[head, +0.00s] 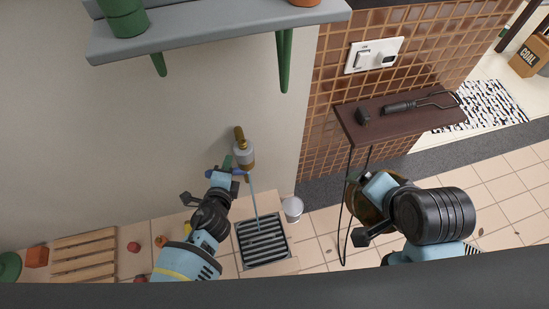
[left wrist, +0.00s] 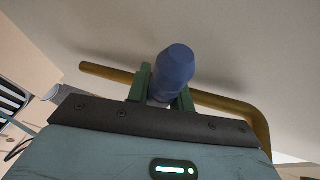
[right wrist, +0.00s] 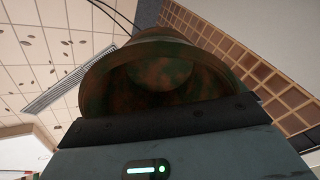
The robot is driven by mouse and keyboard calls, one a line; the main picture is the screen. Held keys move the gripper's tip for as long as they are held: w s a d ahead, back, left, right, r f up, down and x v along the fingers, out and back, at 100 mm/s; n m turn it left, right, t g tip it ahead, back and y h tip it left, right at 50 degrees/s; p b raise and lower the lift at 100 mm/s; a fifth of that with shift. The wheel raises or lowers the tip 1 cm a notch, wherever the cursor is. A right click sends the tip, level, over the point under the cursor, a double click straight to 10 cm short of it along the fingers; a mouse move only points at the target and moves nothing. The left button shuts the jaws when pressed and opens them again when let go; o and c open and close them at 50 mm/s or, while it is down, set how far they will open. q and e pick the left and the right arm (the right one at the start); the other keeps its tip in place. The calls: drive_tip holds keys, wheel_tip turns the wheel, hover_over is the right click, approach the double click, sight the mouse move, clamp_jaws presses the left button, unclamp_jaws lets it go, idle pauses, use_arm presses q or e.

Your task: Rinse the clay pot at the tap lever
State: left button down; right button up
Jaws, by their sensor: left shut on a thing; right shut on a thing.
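The brass tap (head: 240,140) is on the pale wall, and a thin stream of water (head: 254,200) runs from it onto the drain grate (head: 262,242). My left gripper (head: 228,166) is shut on the blue tap lever (head: 211,172). In the left wrist view the lever (left wrist: 174,70) stands between the two green fingers, with the brass pipe behind. My right gripper (head: 365,181) is shut on the brown-green clay pot (head: 357,201), held well right of the stream. In the right wrist view the pot's (right wrist: 160,72) wide mouth faces the camera, its inside patchy; the fingertips are hidden.
A white bucket (head: 292,209) stands right of the grate. A dark wall shelf (head: 400,115) with tools and a hanging cord is close behind the right arm. A grey shelf (head: 215,30) is above the tap. A wooden pallet (head: 84,256) lies at the left.

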drive_tip(key=shift+r, duration=0.3)
use_arm(q)
drive_tip(key=c, duration=1.2)
unclamp_jaws()
drive_tip(key=shift+c, duration=0.2)
drive_tip(key=shift+s+r, duration=0.1)
use_arm(e)
drive_tip(key=r, duration=0.1)
drive_tip(key=p, duration=0.1)
drive_tip(key=r+p, duration=0.1)
drive_tip(key=shift+w+r, duration=0.25)
drive_tip(key=shift+r, duration=0.1)
use_arm(q)
drive_tip(key=v, duration=1.2)
